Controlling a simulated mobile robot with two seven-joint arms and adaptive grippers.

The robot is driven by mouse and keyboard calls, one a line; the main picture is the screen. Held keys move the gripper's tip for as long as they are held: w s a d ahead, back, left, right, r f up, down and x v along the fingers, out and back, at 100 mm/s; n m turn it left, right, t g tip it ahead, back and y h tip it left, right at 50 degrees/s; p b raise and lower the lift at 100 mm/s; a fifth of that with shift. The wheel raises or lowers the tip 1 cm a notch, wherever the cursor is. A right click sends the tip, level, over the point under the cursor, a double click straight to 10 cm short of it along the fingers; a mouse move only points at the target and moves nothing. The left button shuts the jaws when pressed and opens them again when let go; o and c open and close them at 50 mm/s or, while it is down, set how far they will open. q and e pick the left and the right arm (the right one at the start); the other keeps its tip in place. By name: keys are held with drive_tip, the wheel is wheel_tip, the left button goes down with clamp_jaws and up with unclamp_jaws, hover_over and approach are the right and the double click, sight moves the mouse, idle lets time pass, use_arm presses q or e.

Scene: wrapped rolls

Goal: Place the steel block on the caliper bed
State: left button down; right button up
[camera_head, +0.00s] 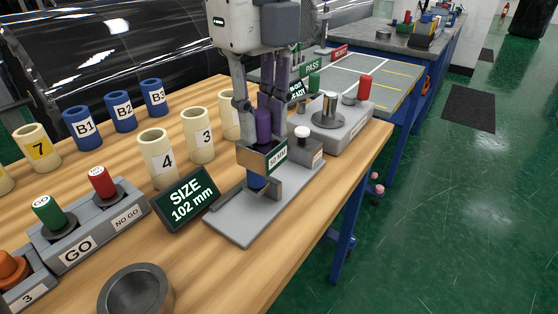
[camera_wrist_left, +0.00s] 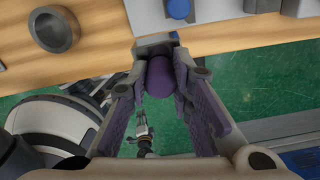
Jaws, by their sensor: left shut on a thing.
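The caliper bed (camera_head: 236,217) is a flat grey plate on the bench, with a steel upright (camera_head: 278,185) and a blue rounded piece (camera_head: 256,180). My left gripper (camera_head: 264,122) points down over it, its fingers shut around a purple cylinder (camera_head: 263,130). In the left wrist view the purple cylinder (camera_wrist_left: 160,77) sits between the fingertips (camera_wrist_left: 160,80), against a grey steel block (camera_wrist_left: 155,42). In the head view the steel block (camera_head: 248,158) lies just below the cylinder, a green label beside it. I cannot tell whether the block touches the bed. My right gripper is not in view.
A size sign (camera_head: 184,200) reading 102 mm stands left of the bed. A GO/NO GO stand (camera_head: 80,236), cream numbered tubes (camera_head: 158,158), blue tubes (camera_head: 82,128) and a dark steel ring (camera_head: 137,290) share the bench. A grey fixture (camera_head: 340,135) stands behind the bed.

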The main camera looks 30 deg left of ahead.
use_arm(q)
drive_tip(key=shift+w, duration=0.2)
drive_tip(key=w+a+f, duration=0.1)
drive_tip(key=w+f, duration=0.7)
drive_tip(key=w+a+f+b, duration=0.1)
drive_tip(key=w+f, duration=0.3)
drive_tip(key=w, duration=0.1)
drive_tip(key=shift+a+f, duration=0.3)
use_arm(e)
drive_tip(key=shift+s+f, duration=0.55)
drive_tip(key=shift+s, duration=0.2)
use_arm(q)
drive_tip(key=c, duration=1.7)
unclamp_jaws()
drive_tip(key=shift+f, duration=0.15)
